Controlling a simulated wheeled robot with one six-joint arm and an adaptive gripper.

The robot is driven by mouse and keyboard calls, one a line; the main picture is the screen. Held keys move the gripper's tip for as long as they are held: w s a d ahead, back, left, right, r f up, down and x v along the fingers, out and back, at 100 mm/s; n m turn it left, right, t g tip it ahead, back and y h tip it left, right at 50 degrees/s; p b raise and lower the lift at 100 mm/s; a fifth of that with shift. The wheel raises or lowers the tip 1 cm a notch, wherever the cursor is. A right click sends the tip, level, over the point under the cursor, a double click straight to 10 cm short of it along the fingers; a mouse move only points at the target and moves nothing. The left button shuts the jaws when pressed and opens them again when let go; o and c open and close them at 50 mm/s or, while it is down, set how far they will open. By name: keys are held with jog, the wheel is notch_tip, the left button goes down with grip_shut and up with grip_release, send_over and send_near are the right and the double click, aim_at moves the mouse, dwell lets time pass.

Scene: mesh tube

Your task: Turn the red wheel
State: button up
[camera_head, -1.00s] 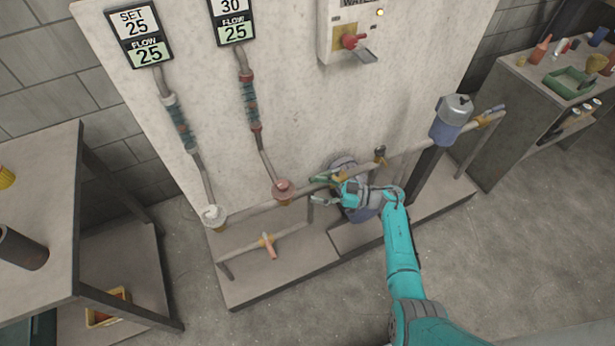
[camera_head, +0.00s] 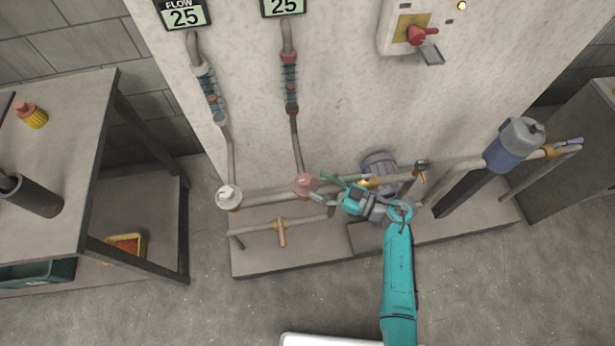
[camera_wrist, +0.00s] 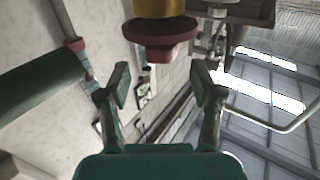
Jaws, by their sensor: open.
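In the wrist view the red wheel (camera_wrist: 150,31) shows as a dark red disc with a lighter hub under a yellow body, at the top centre. I see no contact.
A lower pipe with an orange lever (camera_head: 282,232) runs in front. A grey-blue motor (camera_head: 379,163) is behind my gripper. A blue canister (camera_head: 507,150) stands right. A workbench (camera_head: 75,165) is at the left; the floor in front is clear.

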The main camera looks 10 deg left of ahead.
aim_at(305, 179)
jog(key=shift+x, duration=2.7)
jog(key=shift+g, duration=0.3)
jog(key=c, duration=1.2)
